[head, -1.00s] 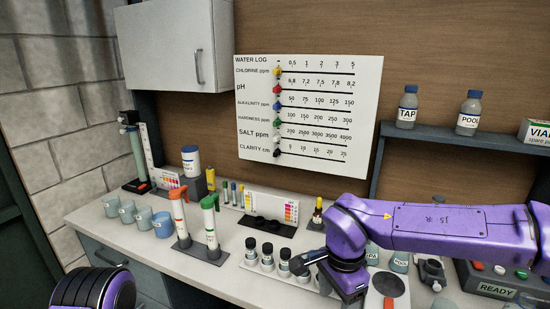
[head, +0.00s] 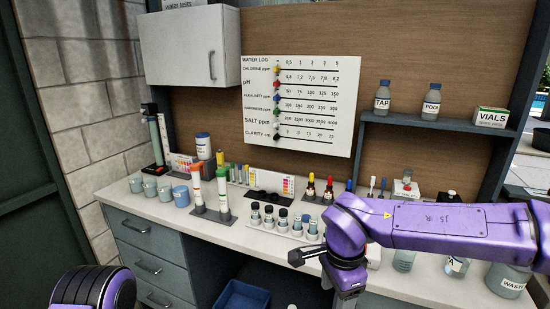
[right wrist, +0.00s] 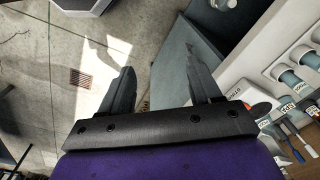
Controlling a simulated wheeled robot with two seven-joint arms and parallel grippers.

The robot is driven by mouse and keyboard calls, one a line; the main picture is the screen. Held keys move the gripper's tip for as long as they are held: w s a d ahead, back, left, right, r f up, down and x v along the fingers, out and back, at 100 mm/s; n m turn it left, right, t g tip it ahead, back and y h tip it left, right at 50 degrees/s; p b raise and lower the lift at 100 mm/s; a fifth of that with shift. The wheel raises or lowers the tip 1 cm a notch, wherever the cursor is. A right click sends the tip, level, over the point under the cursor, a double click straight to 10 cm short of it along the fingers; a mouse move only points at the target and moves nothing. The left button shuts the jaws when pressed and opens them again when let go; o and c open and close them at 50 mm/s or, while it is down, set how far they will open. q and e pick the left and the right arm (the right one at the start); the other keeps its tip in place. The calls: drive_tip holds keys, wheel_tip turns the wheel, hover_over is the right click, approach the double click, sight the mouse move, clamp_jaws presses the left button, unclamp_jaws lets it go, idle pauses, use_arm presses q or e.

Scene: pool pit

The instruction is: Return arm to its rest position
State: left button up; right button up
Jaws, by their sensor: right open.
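My purple right arm (head: 435,224) reaches in from the right in the head view. Its dark gripper (head: 303,258) is in front of the counter's front edge and points left. In the right wrist view the gripper (right wrist: 162,75) has its two fingers spread with nothing between them, above the floor beside the counter. A purple and black part of my left arm (head: 95,288) shows at the bottom left of the head view. My left gripper is not in view.
The counter (head: 145,212) carries cups, tubes (head: 222,190) and a vial rack (head: 284,222). Bottles (head: 382,98) and a vials box (head: 491,117) stand on a shelf. A blue bin (head: 240,297) sits below the counter. The floor (right wrist: 60,60) under the gripper looks clear.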

drive_tip(key=d+f+t+h+b, duration=0.1)
drive_tip(key=d+f+t+h, duration=0.2)
drive_tip(key=f, duration=0.7)
drive_tip(key=d+f+t+h, duration=0.1)
drive_tip(key=d+f+t, duration=0.3)
drive_tip(key=f, duration=0.6)
use_arm(q)
drive_tip(key=f+b, duration=0.2)
drive_tip(key=f, duration=0.2)
drive_tip(key=shift+w+b, duration=0.2)
drive_tip(key=shift+b, duration=0.2)
use_arm(e)
drive_tip(key=s+d+f+n+g, duration=0.2)
drive_tip(key=s+d+f+n, duration=0.2)
drive_tip(key=s+f, duration=0.4)
drive_tip(key=s+d+f+n+g, duration=0.2)
drive_tip(key=s+d+f+n, duration=0.2)
drive_tip(key=s, duration=1.3)
wheel_tip(320, 180, down, 5)
drive_tip(key=d, duration=0.2)
drive_tip(key=shift+d+y, duration=0.3)
drive_tip(key=shift+d, duration=0.1)
drive_tip(key=shift+r, duration=0.1)
